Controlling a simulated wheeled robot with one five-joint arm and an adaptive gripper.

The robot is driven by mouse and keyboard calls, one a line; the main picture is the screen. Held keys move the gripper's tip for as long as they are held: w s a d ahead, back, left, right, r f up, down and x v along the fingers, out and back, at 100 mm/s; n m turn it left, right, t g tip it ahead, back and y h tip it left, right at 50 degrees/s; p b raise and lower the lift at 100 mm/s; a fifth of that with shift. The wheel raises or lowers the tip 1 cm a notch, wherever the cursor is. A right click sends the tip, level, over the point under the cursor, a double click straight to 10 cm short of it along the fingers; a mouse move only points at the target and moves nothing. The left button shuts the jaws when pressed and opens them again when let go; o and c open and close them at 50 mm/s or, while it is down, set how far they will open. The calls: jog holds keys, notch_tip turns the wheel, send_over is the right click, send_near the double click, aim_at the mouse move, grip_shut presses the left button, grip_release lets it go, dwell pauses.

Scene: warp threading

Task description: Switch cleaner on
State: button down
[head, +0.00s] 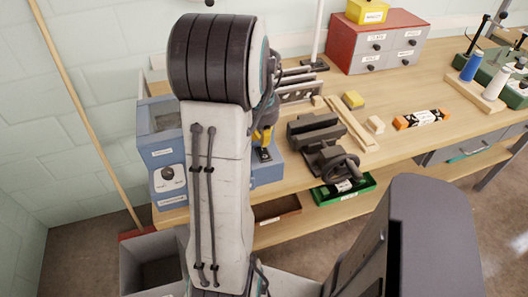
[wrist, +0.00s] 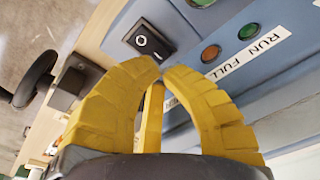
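The cleaner is a blue box (head: 158,150) at the left end of the bench in the head view, partly hidden by my arm. Its front carries a white dial with a dark knob (head: 171,176). In the wrist view its blue panel (wrist: 235,85) holds a black rocker switch (wrist: 149,40) with white marks; which way it is tipped I cannot tell. My yellow gripper fingers (wrist: 163,70) are drawn together, with nothing seen held, and their tips appear just below the switch; contact is unclear. In the head view, my gripper (head: 262,139) is beside the cleaner's right part.
The wrist view shows a green lamp (wrist: 249,31), an orange lamp (wrist: 210,53) and a "RUN FULL" label (wrist: 248,56). A dark vice (head: 318,132) stands right of the cleaner, with a green tray (head: 343,192) below. A red drawer cabinet (head: 345,45) is at the back.

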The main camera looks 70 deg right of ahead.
aim_at(262, 149)
jog(key=shift+f+b, duration=1.5)
jog(key=shift+f, duration=0.25)
dwell(1.0)
jog(key=shift+r+p, duration=2.85)
jog(key=shift+r, duration=0.7)
jog(key=shift+a, duration=0.1)
